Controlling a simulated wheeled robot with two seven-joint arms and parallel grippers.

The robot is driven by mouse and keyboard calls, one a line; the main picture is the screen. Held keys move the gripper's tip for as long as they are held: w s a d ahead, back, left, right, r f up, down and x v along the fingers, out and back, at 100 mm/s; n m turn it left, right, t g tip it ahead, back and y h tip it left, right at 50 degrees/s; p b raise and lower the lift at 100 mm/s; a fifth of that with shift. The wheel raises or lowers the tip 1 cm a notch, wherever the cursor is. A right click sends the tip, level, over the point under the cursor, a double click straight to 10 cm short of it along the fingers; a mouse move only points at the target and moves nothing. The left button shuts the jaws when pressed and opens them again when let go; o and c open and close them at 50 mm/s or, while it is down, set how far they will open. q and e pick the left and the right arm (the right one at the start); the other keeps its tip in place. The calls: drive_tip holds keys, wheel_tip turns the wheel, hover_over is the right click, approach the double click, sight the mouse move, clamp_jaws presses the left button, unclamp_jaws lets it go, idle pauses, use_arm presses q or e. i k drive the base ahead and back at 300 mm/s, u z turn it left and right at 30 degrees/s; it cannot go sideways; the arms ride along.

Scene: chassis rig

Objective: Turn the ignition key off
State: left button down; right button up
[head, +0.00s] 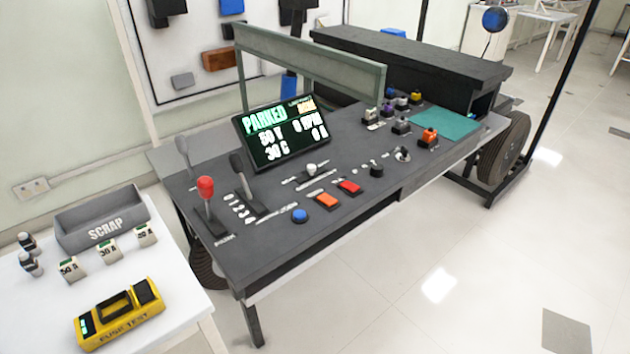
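What looks like the ignition key switch (403,154) is a small dark and silver fitting near the front edge of the grey console (330,205), right of a black knob (376,171). It is too small to tell which way the key is turned. The display (280,135) on the console is lit and reads PARKED, 50 V, 0 RPM, 30 C and 0 A. Neither of my grippers is in view.
A red-topped lever (206,188), a black lever (240,168), and blue (299,216), orange (327,200) and red (350,187) buttons stand on the console. A white table (185,285) holds a yellow fuse tester (119,313) and a scrap bin (101,218). The floor in front is clear.

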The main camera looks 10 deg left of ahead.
sight(404, 151)
drive_tip(key=z, duration=1)
drive_tip(key=i, duration=1.55)
drive_tip(key=u, duration=1.7)
